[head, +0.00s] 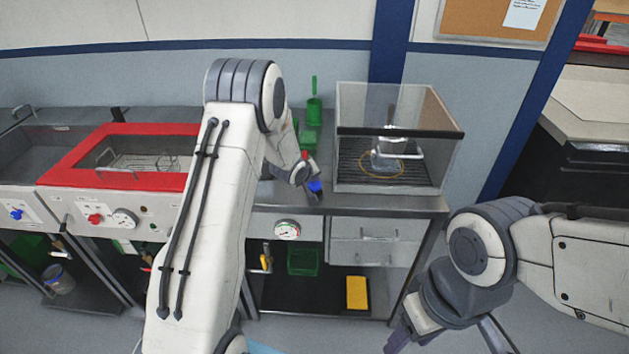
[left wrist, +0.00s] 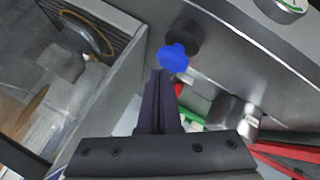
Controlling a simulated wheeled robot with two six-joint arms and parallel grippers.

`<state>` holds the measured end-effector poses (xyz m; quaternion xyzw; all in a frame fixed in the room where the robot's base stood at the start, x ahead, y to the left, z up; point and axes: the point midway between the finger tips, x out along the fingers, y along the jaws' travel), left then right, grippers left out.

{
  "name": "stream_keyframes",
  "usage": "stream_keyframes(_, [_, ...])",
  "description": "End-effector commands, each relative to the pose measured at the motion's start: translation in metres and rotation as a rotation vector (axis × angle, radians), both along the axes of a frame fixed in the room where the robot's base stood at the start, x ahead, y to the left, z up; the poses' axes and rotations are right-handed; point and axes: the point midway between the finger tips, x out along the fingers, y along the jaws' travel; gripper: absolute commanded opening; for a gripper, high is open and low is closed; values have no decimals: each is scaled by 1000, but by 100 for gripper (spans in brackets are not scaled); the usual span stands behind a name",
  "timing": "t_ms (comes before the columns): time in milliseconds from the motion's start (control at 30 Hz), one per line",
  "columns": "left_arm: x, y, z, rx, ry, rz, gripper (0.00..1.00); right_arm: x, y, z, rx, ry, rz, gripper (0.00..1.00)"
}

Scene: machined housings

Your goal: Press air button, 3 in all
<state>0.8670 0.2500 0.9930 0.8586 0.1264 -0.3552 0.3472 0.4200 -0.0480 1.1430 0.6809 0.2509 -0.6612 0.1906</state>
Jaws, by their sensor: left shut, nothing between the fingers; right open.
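A blue button (head: 315,186) sits at the front of the workbench, left of the clear-walled box. I take it to be the air button; no label is readable. In the left wrist view the blue button (left wrist: 173,58) has a black base behind it. My left gripper (head: 312,196) is shut and empty. Its fingertips (left wrist: 160,74) are right beside the blue button; I cannot tell whether they touch it. My right gripper (head: 446,341) is open, low at the bottom right, away from the bench and partly out of frame.
The clear-walled box (head: 350,155) stands on the bench right of the button. A pressure gauge (head: 287,229) is on the bench front below. A red-rimmed basin (head: 75,160) is at left. Green items (head: 314,108) stand behind my left gripper. Open floor lies before the bench.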

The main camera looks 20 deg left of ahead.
Motion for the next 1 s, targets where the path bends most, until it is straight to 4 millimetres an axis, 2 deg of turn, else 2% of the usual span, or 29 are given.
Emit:
stream_keyframes(100, [0, 0, 8, 0, 0, 0, 0, 0, 0, 9, 0, 0, 0, 53])
stream_keyframes(533, [0, 0, 12, 0, -1, 0, 0, 0, 0, 12, 0, 0, 0, 53])
stream_keyframes(1000, [0, 0, 58, 0, -1, 0, 0, 0, 0, 58, 0, 0, 0, 53])
